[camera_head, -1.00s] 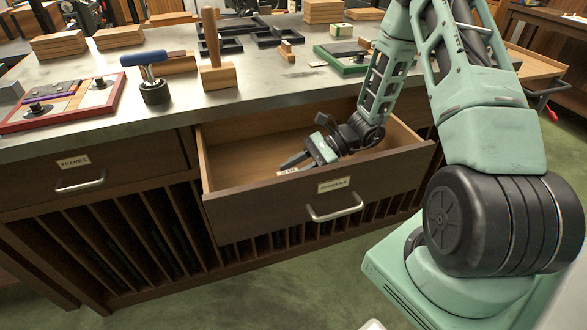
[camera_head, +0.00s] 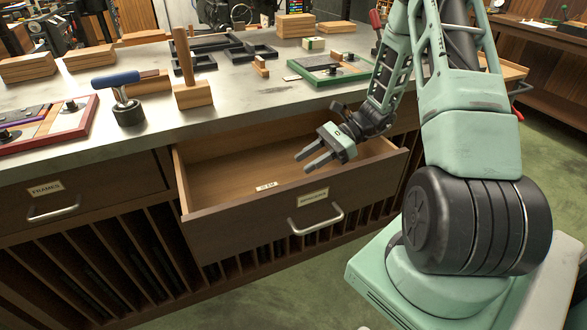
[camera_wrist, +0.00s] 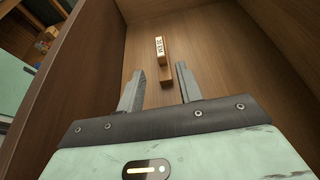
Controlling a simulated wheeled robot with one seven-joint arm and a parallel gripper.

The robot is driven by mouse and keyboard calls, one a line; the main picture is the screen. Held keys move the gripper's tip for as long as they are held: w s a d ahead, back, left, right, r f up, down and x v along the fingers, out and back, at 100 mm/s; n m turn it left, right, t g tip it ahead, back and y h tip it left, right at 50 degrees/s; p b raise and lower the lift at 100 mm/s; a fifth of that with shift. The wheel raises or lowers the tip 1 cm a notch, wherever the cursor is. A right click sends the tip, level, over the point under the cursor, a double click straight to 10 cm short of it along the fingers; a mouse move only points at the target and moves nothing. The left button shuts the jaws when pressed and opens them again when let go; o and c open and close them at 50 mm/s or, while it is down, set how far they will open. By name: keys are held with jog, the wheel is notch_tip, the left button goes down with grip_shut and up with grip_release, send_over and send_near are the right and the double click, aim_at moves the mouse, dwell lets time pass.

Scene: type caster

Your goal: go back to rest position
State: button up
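My gripper (camera_head: 314,161) is over the open drawer (camera_head: 240,213), above its floor and near the front panel in the head view. Its two grey fingers are apart with nothing between them. In the wrist view my gripper (camera_wrist: 158,85) points down into the drawer. A small wooden block with a white printed face (camera_wrist: 161,58) lies on the drawer floor beyond the fingertips, apart from them. In the head view the block's printed face (camera_head: 266,187) shows just behind the front panel.
The worktop (camera_head: 225,115) above the drawer holds a wooden mallet (camera_head: 190,88), a blue-handled tool (camera_head: 122,94), a green-edged frame (camera_head: 328,70) and wood stacks. A closed drawer (camera_head: 60,192) is at left. Green floor lies in front.

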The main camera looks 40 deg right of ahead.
jog(key=shift+s+d+r, duration=0.15)
jog(key=shift+d+r, duration=0.1)
jog(key=shift+d, duration=0.25)
jog(key=s+a+r+n+g+h+p, duration=0.2)
jog(key=s+a+r+n+g+h, duration=0.25)
jog(key=a, duration=0.45)
jog(key=s+a+r+n+g+h+p, duration=0.1)
jog(key=a+r+n+g+p, duration=0.15)
jog(key=a+r+n, duration=0.5)
jog(key=s+a+r+n+t+h+p, duration=0.1)
jog(key=s+a+r+n+h+p, duration=0.1)
jog(key=s+a+n, duration=0.4)
jog(key=s+a+r+n+t+h+p, duration=0.2)
jog(key=s+a+r+n+h, duration=0.3)
jog(key=n, duration=0.5)
notch_tip(320, 180, up, 2)
jog(key=shift+s+a+n+p, duration=0.4)
jog(key=shift+s+a+p, duration=0.15)
jog(key=shift+s+a, duration=0.55)
jog(key=shift+c, duration=0.4)
